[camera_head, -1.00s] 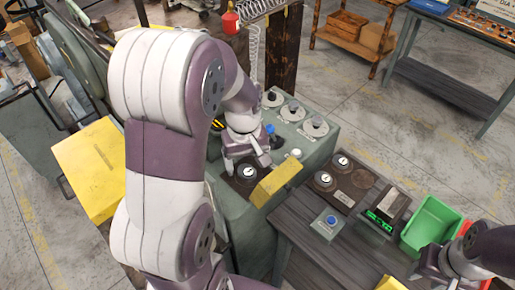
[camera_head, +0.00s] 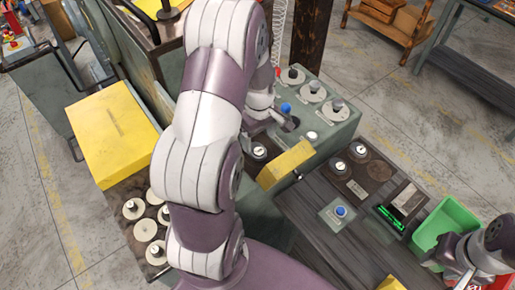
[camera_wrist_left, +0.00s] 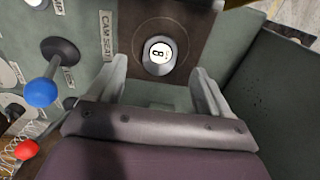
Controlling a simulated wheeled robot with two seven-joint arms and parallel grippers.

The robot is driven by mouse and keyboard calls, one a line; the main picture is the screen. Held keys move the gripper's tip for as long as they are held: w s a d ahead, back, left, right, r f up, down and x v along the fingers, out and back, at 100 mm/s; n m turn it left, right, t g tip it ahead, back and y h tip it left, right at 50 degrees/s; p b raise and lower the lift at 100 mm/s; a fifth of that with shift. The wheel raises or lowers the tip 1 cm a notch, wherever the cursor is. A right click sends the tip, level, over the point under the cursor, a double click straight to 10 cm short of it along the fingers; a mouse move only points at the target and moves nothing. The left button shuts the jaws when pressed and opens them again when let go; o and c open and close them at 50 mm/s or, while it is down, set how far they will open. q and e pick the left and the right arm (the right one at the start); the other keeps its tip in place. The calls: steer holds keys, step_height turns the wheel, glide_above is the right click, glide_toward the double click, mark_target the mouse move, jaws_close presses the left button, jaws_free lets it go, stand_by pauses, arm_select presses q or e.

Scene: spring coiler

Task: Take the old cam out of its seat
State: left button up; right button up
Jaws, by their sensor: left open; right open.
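The left wrist view shows the cam (camera_wrist_left: 158,55) reading "8", next to a "CAM SEAT" label (camera_wrist_left: 106,35). My left gripper (camera_head: 274,125) is over the machine beside the seat. In the left wrist view its open, empty fingers (camera_wrist_left: 160,75) are spread to either side, with the cam ahead between them; contact is not visible. My right gripper (camera_head: 455,268) is open near the green bin.
A blue-knobbed lever (camera_wrist_left: 41,92) and a red knob (camera_wrist_left: 26,149) stand left of the seat. A yellow block (camera_head: 285,163) is close to the cam. Two similar cams sit on a wooden rack (camera_head: 347,183). A green bin (camera_head: 445,222) and blue button (camera_head: 340,211) are on the bench.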

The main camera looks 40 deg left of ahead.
mark_target(259, 150)
arm_select(q)
step_height(259, 150, down, 5)
steer(key=shift+f+p, duration=0.1)
steer(key=shift+p, duration=1)
steer(key=shift+f, duration=0.2)
steer(key=shift+s+r, duration=0.1)
steer(key=c, duration=1.2)
steer(key=shift+c, duration=0.3)
